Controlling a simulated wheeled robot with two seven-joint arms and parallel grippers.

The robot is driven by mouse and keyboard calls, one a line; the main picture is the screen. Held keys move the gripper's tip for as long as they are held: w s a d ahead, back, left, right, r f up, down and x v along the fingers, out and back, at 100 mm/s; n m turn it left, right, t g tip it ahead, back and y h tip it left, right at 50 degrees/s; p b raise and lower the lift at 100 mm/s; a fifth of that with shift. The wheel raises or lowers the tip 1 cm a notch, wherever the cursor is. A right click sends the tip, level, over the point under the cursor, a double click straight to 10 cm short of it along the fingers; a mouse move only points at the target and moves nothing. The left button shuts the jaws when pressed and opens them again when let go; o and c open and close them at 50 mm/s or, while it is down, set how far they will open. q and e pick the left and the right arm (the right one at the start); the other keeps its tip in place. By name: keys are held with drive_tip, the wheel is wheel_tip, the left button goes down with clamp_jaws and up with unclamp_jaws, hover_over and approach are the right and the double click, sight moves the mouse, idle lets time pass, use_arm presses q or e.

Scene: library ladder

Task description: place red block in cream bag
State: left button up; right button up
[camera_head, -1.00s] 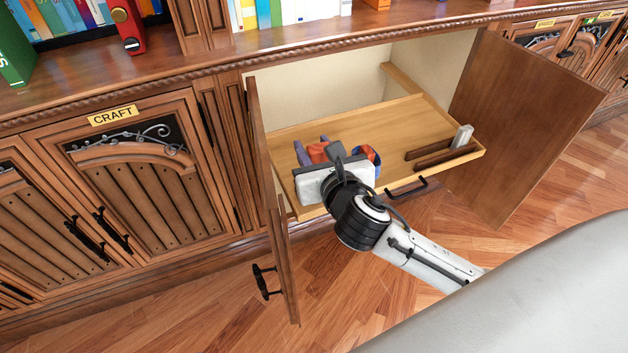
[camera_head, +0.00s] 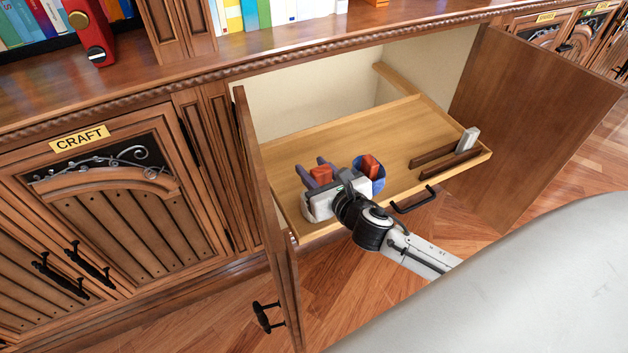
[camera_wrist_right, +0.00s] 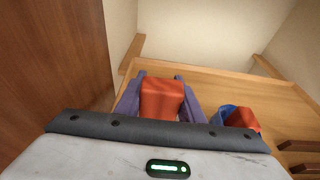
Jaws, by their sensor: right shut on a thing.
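My right gripper (camera_head: 314,170) reaches over the front left of the pulled-out wooden tray (camera_head: 410,135). Its purple fingers are shut on a red block (camera_head: 321,174). In the right wrist view, the red block (camera_wrist_right: 162,98) sits between the two fingers (camera_wrist_right: 160,78). I cannot tell how far it is above the tray. To the right of the gripper, a blue round container (camera_head: 379,183) stands on the tray with another red block (camera_head: 370,166) in it. They also show in the right wrist view, the container (camera_wrist_right: 222,113) and its block (camera_wrist_right: 242,120). I see no cream bag. My left gripper is out of view.
Open cabinet doors flank the tray, left (camera_head: 262,190) and right (camera_head: 530,130). Dark wooden strips (camera_head: 446,159) and a pale upright piece (camera_head: 467,140) are at the tray's right. The tray's back middle is bare. Books stand on the shelf above.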

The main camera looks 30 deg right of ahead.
wheel_tip(320, 180, down, 3)
drive_tip(key=shift+r+b, duration=0.1)
drive_tip(key=shift+b, duration=0.45)
drive_tip(key=shift+r, duration=0.1)
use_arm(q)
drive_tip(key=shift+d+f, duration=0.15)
use_arm(e)
drive_tip(key=shift+f, duration=0.6)
drive_tip(key=o, duration=1.1)
drive_tip(key=shift+c, duration=0.2)
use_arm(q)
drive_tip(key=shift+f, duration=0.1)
use_arm(e)
drive_tip(key=shift+r, duration=0.1)
